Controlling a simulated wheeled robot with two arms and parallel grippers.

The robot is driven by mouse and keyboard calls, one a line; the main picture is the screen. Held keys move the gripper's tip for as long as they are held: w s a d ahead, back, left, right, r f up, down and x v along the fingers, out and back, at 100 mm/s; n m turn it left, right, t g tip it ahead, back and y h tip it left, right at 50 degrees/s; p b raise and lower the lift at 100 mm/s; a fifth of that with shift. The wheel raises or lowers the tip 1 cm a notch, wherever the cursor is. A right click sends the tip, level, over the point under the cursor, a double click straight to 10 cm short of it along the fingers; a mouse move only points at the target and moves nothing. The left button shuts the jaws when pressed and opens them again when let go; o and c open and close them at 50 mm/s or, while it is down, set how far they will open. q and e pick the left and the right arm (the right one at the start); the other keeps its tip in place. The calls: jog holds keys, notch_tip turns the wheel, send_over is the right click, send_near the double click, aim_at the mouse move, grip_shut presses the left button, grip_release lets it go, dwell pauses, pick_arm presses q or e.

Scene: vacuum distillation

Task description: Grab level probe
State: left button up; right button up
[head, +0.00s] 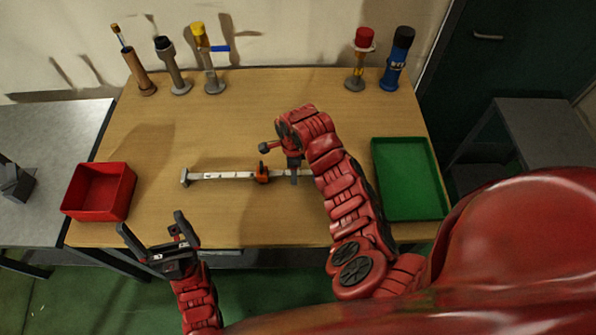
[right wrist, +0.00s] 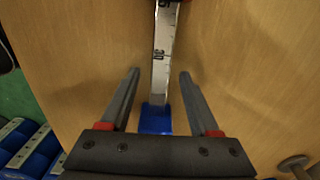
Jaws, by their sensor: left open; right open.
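The level probe appears to be the long pale rod (head: 222,176) lying flat across the middle of the table, with an orange piece on it. My right gripper (head: 294,174) is over the rod's right part, pointing down. In the right wrist view its open fingers (right wrist: 159,75) straddle the line of the rod (right wrist: 161,60), one on each side and apart from it. A blue end piece (right wrist: 155,118) of the rod shows between the fingers. In the head view my right arm hides that end. My left gripper (head: 151,222) is open and empty near the table's front left edge.
A red bin (head: 100,192) stands at the table's left and a green tray (head: 410,180) at its right. Several upright instruments, including a blue one (head: 395,62) and a red-topped one (head: 360,60), line the back edge. The table between them and the rod is clear.

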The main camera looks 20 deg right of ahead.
grip_shut()
dwell(1.3)
